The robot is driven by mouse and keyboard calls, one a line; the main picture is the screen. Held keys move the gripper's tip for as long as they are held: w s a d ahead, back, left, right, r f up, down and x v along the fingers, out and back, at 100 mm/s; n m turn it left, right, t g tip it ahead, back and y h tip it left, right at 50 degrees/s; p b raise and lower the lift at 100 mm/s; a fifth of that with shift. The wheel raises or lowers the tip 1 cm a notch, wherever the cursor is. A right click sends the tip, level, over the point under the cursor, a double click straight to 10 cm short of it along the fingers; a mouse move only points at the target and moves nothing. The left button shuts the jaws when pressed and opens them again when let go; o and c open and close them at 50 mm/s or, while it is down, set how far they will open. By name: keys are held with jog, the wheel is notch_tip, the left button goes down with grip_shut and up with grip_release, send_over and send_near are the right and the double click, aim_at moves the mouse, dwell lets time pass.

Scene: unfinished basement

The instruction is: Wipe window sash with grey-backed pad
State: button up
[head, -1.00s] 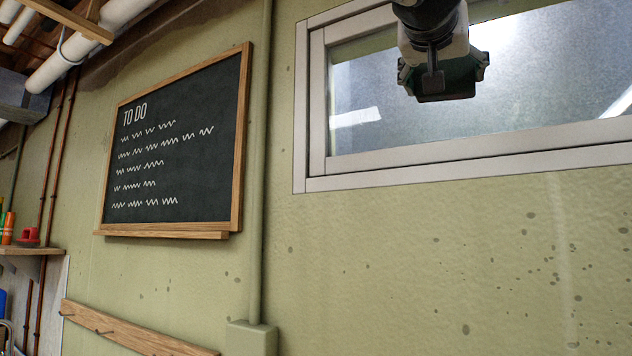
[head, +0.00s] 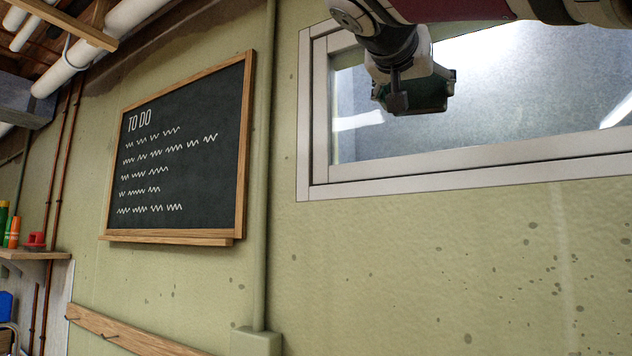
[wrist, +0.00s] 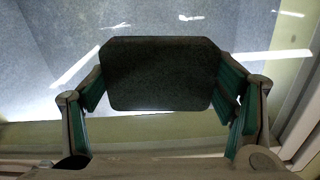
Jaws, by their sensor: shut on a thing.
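The window sash (head: 520,152) is a pale frame around a hazy glass pane (head: 530,80) at the upper right of the head view. My gripper (head: 412,95) is in front of the pane's left part, above the lower sash rail. In the wrist view, a dark grey-backed pad (wrist: 160,75) with rounded corners sits between the green-lined fingers of my gripper (wrist: 165,90), which are shut on it. The glass (wrist: 45,60) lies behind the pad. I cannot tell whether the pad touches the glass; its wiping face is hidden.
A chalkboard (head: 180,150) marked "TO DO" hangs left of a vertical conduit (head: 264,180). A wooden hook rail (head: 135,330) and a shelf (head: 35,255) with small items are at lower left. The wall below the window (head: 430,260) is bare.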

jog(key=shift+a+f, duration=0.1)
jog(key=shift+v, duration=2.9)
jog(key=shift+s, duration=0.15)
jog(key=v, duration=0.2)
jog(key=shift+s+a, duration=0.25)
jog(key=shift+s, duration=0.05)
